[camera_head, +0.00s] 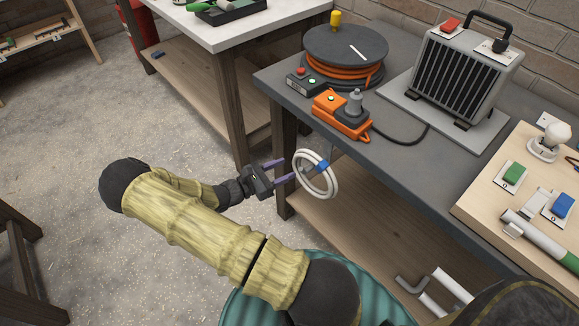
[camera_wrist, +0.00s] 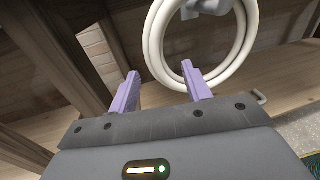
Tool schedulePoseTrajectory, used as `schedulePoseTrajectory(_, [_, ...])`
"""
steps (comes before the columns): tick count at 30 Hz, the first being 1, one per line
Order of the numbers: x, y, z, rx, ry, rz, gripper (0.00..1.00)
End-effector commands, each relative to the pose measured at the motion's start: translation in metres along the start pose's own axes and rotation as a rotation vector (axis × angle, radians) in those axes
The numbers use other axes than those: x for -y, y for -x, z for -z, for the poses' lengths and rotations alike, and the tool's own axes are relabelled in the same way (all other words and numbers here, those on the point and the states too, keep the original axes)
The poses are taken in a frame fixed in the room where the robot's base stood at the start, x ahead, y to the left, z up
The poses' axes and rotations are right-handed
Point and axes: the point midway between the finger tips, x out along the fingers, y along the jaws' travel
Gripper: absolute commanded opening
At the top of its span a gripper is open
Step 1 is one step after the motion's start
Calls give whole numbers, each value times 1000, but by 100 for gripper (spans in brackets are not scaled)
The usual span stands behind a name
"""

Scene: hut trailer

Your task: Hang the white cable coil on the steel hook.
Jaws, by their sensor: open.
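The white cable coil (camera_head: 303,182), a ring with a blue band, hangs upright at the front edge of the dark grey bench. A small grey piece shows just above it, maybe the steel hook (camera_head: 328,154); the contact between them is too small to make out. My gripper (camera_head: 280,172) is open, its two purple fingers pointing at the coil from the left with nothing between them. In the wrist view the coil (camera_wrist: 154,40) fills the upper middle, beyond the fingertips (camera_wrist: 160,70); the right fingertip overlaps its lower rim.
The bench (camera_head: 400,185) holds an orange cable reel (camera_head: 345,50), an orange power box (camera_head: 340,115), a grey heater (camera_head: 465,75) and a wooden board (camera_head: 480,195) with switches. A wooden lower shelf (camera_head: 350,240) and bench leg (camera_head: 285,150) are close to my gripper. Open floor lies left.

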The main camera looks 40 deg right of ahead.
Motion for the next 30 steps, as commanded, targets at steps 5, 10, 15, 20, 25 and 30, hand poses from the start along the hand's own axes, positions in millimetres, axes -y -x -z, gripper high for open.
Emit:
schedulePoseTrajectory(5, [-1,38,1,-2,-1,-5,49])
schedulePoseTrajectory(10, [-1,72,1,-3,-2,-5,49])
schedulePoseTrajectory(15, [-1,106,1,-3,-1,-4,49])
schedulePoseTrajectory(20, [-1,129,1,-2,-1,-2,49])
schedulePoseTrajectory(25, [0,139,1,-1,0,0,49])
schedulePoseTrajectory(30, [0,139,1,-1,0,0,49])
